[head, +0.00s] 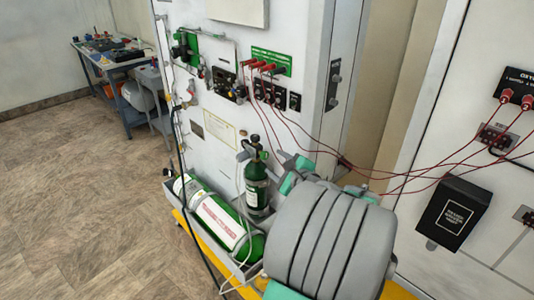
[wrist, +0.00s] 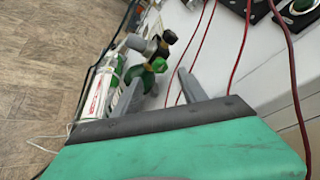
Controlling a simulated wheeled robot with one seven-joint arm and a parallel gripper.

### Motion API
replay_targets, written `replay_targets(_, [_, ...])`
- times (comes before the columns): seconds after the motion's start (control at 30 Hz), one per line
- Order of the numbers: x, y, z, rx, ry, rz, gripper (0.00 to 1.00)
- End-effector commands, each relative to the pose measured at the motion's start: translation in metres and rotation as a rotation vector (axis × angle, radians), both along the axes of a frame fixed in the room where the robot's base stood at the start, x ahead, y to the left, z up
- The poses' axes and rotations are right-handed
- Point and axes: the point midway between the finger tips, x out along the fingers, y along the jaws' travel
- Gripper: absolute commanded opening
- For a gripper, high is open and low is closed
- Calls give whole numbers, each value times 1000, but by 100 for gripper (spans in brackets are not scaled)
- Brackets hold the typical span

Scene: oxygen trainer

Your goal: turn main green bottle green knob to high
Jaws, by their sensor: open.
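An upright green bottle (head: 257,190) stands by the white panel, with a dark valve top (head: 256,141). A larger green and white bottle (head: 222,222) lies in a tray to its left. Which one is the main bottle I cannot tell. In the wrist view a green knob (wrist: 159,65) shows on the valve, with black and grey valve parts beside it. My gripper (head: 277,162) is open, just right of the upright bottle's neck. In the wrist view its two grey fingers (wrist: 160,76) point toward the valve, with the knob between their tips in the picture. Contact is unclear.
Red wires run from the panel's sockets (head: 265,67) across to the right wall and pass close to my arm. A black box (head: 453,214) is on the right. A workbench (head: 108,62) stands at the back left. The floor (head: 80,190) at left is clear.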

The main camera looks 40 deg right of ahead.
Motion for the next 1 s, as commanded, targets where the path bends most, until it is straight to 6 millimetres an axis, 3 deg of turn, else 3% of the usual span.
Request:
replay_targets(0.4, [63, -17, -18, 3, -1, -1, 50])
replay_targets(0.73, [69, -19, -21, 1, 0, -2, 49])
replay_targets(1.0, [69, -19, -20, 1, 0, -2, 27])
